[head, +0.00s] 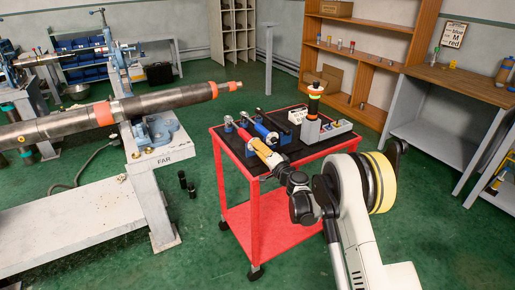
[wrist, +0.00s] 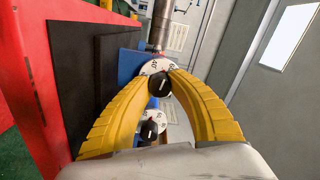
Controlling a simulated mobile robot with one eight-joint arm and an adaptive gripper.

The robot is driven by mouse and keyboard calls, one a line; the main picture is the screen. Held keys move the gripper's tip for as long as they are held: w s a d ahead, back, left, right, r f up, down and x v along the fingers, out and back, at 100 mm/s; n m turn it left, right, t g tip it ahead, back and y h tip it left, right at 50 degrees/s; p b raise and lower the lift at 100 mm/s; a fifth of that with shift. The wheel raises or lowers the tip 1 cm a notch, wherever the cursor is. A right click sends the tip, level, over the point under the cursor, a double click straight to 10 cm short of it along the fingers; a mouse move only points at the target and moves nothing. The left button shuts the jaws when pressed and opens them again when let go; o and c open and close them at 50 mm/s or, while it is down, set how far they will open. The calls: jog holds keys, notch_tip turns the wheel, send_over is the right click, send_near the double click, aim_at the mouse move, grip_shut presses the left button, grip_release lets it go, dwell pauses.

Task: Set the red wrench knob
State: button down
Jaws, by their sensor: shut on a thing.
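In the wrist view, the two yellow fingers of my gripper (wrist: 160,80) are closed around a black knob (wrist: 158,85) on a white dial (wrist: 160,67) with black markings. A pale pointer mark shows on the knob. A second dial with a black knob (wrist: 149,130) sits below it, between the fingers. In the head view, my gripper (head: 245,135) reaches to the left side of the cart, at the nearer of two wrench-like tools. The blue wrench (head: 265,133) lies just beyond it.
The red cart (head: 256,222) has a dark top. A grey block with a stacked coloured post (head: 313,103) and a small tray stand on its right part. A large pipe (head: 165,102) in a vise lies to the left. Shelves and a workbench (head: 462,83) stand right.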

jog(key=m, duration=0.4)
jog(key=shift+m, duration=0.3)
jog(key=m, duration=0.3)
jog(key=shift+m, duration=0.4)
jog(key=m, duration=0.3)
jog(key=shift+m, duration=2.3)
jog(key=c, duration=1.2)
grip_release()
jog(key=shift+s, duration=0.1)
